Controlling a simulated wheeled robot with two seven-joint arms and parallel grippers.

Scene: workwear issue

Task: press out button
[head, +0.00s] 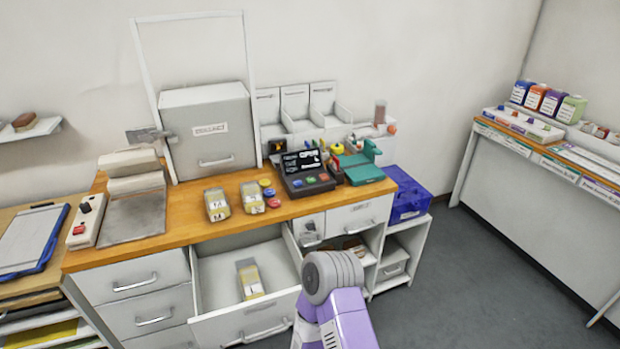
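A dark terminal (305,172) with a small lit display stands on the wooden counter. Its front row has a green, a blue and a red button; their labels are too small to read, so I cannot tell which one is out. A white control box (86,221) with a black knob and a red button sits at the counter's left end. A purple and grey link of my arm rises at the bottom centre, in front of the drawers and well short of the terminal. Neither gripper shows.
An open drawer (218,269) with a labelled pack (249,279) juts from the wooden counter (190,232). Two packs (217,204) and coloured discs (267,193) lie left of the terminal. A teal device (361,166) stands to its right. The floor at right is clear.

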